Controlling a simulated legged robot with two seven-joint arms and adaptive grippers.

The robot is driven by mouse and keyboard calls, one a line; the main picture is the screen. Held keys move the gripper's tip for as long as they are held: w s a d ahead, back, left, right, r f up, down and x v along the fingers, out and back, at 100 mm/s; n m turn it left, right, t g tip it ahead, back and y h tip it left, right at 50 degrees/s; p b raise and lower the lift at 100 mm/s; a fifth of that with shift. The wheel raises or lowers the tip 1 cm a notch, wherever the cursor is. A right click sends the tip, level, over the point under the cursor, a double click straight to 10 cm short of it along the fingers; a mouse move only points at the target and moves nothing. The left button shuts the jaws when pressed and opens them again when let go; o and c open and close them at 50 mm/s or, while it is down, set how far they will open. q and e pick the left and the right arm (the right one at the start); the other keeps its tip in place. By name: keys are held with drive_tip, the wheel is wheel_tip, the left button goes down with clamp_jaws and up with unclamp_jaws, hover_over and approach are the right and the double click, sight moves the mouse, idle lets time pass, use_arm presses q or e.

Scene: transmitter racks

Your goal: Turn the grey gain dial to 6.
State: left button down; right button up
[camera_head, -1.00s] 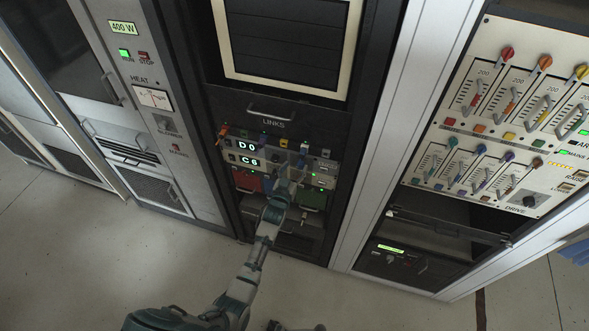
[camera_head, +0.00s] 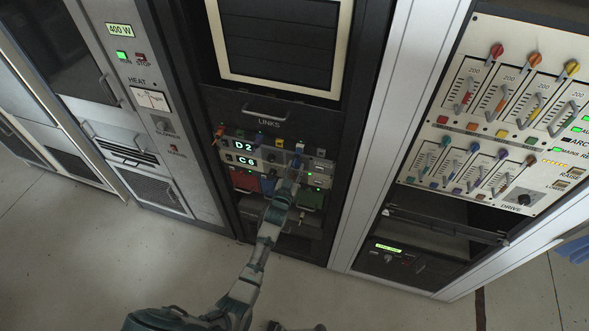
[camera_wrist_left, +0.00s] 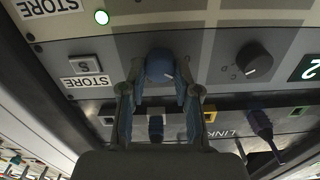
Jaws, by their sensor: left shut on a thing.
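In the left wrist view my left gripper (camera_wrist_left: 160,85) is shut on a rounded blue-grey dial (camera_wrist_left: 160,66) on the rack panel; its fingers hide most of it and any pointer. Another dark grey dial (camera_wrist_left: 254,60) with a light mark sits to the right, untouched. In the head view my left gripper (camera_head: 293,168) reaches the panel under the LINKS label, right of the displays. The upper display (camera_head: 246,147) reads D2, the lower display (camera_head: 245,160) C6. My right gripper is not in view.
In the left wrist view a square S button (camera_wrist_left: 88,66) is left of the gripper, and coloured plugs and sockets line the LINKS strip (camera_wrist_left: 228,133). A handle (camera_head: 266,112) sits above the panel. A cabinet with many levers (camera_head: 500,90) stands to the right.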

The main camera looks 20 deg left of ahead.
use_arm(q)
drive_tip(key=shift+d+f+m, duration=0.2)
drive_tip(key=shift+d+m, duration=0.05)
drive_tip(key=shift+m, duration=0.95)
drive_tip(key=shift+a+f+m, duration=0.1)
drive_tip(key=shift+a+m, duration=0.1)
drive_tip(key=shift+m, duration=2)
drive_tip(key=shift+d+m, duration=0.1)
drive_tip(key=shift+m, duration=0.4)
drive_tip(key=m, duration=0.2)
drive_tip(key=shift+f+m, duration=0.1)
drive_tip(key=shift+m, duration=0.3)
drive_tip(key=m+b, duration=0.1)
drive_tip(key=m, duration=0.3)
drive_tip(key=shift+f, duration=0.1)
drive_tip(key=shift+f+m, duration=0.1)
drive_tip(key=shift+m, duration=3.8)
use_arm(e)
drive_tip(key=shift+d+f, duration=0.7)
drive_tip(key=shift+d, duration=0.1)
use_arm(q)
drive_tip(key=shift+s, duration=0.1)
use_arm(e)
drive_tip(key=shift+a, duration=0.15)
